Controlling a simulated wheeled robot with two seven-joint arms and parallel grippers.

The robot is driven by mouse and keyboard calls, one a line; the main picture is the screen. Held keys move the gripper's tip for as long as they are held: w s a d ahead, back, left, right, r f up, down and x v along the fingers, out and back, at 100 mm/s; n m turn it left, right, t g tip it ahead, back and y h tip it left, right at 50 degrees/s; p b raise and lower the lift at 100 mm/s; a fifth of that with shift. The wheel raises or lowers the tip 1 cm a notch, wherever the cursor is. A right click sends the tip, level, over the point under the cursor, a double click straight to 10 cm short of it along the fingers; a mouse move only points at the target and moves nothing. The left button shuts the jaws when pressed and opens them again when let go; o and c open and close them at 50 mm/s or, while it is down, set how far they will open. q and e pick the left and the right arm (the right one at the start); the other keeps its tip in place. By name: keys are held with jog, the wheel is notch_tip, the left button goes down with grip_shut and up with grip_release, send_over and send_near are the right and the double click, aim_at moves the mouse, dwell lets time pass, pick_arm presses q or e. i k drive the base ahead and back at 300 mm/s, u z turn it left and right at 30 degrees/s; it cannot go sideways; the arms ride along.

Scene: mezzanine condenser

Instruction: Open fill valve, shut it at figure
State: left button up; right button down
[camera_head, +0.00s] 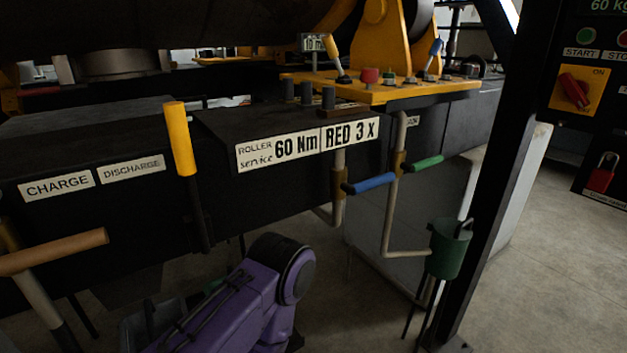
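Two lever handles sit on pipes at the front of the machine: a blue handle (369,184) and a green handle (426,163). Each is on a brass-coloured valve body, and both stick out sideways. No readable label shows which one is the fill valve. A display (608,5) at the top right edge reads "60 kg", partly cut off. A small display (312,43) on the machine is too small to read surely. A purple arm link of mine (235,300) reaches in at the bottom, below the blue handle. Neither of my grippers shows.
A yellow upright lever (179,138) and a tan lever (55,251) stand left, near CHARGE and DISCHARGE labels. A dark post (490,170) separates the control panel (590,100). Floor is open at right.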

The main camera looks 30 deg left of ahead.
aim_at(354, 189)
jog(key=u, duration=3.6)
jog(key=k, duration=0.55)
jog(key=z, duration=1.55)
